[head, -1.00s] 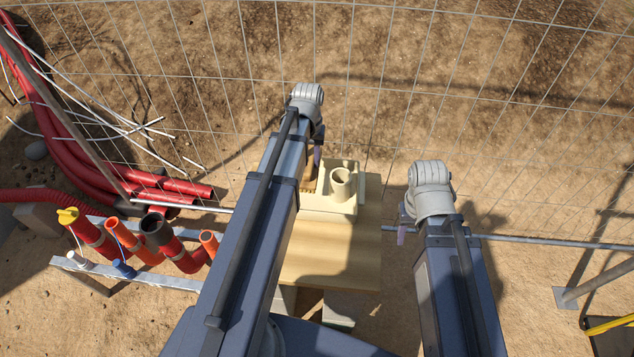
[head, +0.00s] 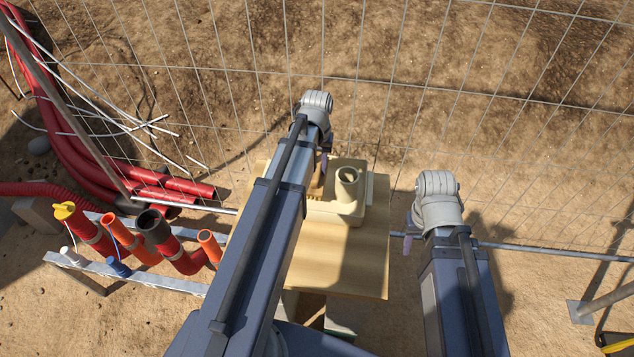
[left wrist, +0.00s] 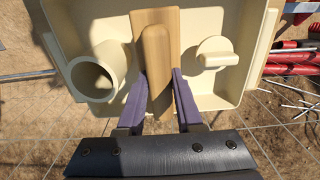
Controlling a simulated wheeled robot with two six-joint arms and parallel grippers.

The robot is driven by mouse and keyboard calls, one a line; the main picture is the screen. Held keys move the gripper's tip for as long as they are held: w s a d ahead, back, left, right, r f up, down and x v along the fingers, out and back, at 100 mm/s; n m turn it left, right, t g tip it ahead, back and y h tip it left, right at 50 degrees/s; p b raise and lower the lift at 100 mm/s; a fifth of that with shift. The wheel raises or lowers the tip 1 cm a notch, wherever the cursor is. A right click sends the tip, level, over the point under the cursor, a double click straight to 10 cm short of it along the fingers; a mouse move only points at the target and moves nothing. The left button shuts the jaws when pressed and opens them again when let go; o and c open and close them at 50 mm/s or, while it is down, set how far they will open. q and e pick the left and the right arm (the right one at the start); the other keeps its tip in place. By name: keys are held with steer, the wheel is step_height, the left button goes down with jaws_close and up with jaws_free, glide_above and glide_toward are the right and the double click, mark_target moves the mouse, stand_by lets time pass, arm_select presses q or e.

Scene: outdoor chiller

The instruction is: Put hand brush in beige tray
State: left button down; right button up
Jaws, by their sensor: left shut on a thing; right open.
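The hand brush (left wrist: 155,45) is pale wood and sits between the purple fingers of my left gripper (left wrist: 160,85), which is shut on it. In the head view the brush (head: 315,187) shows partly behind my left arm, at the left part of the beige tray (head: 345,217). In the left wrist view it lies over the middle of the tray (left wrist: 258,50). I cannot tell whether it touches the tray floor. My left gripper (head: 323,163) is mostly hidden by its wrist in the head view. My right gripper (head: 408,240) is open and empty, right of the table.
The tray also holds a beige cup (left wrist: 98,78) and a beige knobbed piece (left wrist: 215,55). It stands on a wooden table (head: 340,265) with bare room in front. A wire fence crosses behind.

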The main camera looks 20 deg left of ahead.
arm_select(q)
steer(key=shift+f, duration=0.15)
step_height(320, 180, down, 4)
steer(key=b, duration=0.3)
steer(key=shift+b, duration=0.35)
steer(key=shift+r, duration=0.2)
steer(key=shift+f, duration=0.1)
steer(key=c, duration=0.6)
jaws_free()
steer(key=shift+o, duration=0.2)
